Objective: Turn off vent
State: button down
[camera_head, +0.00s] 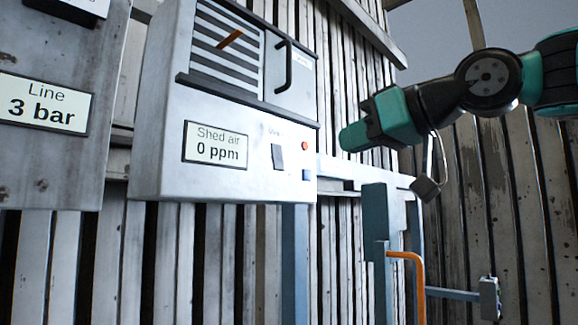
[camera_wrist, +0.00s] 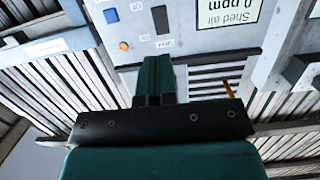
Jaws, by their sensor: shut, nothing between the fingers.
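The grey-white vent housing (camera_head: 160,150) hangs on the plank wall. It has a dark rocker switch (camera_head: 278,156) under a small, hard-to-read label; the switch also shows in the wrist view (camera_wrist: 160,19). An orange-red button (camera_head: 305,146) and a blue button (camera_head: 306,175) sit right of the switch. Above are slatted louvres (camera_head: 205,50) with an orange strip (camera_head: 231,39). My gripper (camera_head: 346,138) is shut and empty, right of the housing and apart from the switch in the head view. In the wrist view its teal fingers (camera_wrist: 158,62) cover part of the housing front.
A display (camera_head: 215,146) on the housing reads "Shed air 0 ppm". A black handle (camera_head: 285,68) stands out beside the louvres. A panel reading "Line 3 bar" (camera_head: 42,103) is at left. A blue-grey post (camera_head: 380,230) with an orange bent lever (camera_head: 418,285) stands below my arm.

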jog(key=p+x, duration=0.6)
jog(key=x, duration=0.7)
jog(key=shift+w+a, duration=0.1)
jog(key=shift+a, duration=0.05)
jog(key=shift+w+a+f, duration=0.2)
jog(key=shift+w, duration=0.05)
jog(key=shift+w+a+f+b, duration=0.15)
jog(key=shift+f+b, duration=0.35)
jog(key=shift+b, duration=0.5)
jog(key=shift+r, duration=0.4)
jog(key=shift+f, duration=0.15)
jog(key=b, duration=0.7)
send_near(279, 170)
jog(key=s+d+f, duration=0.4)
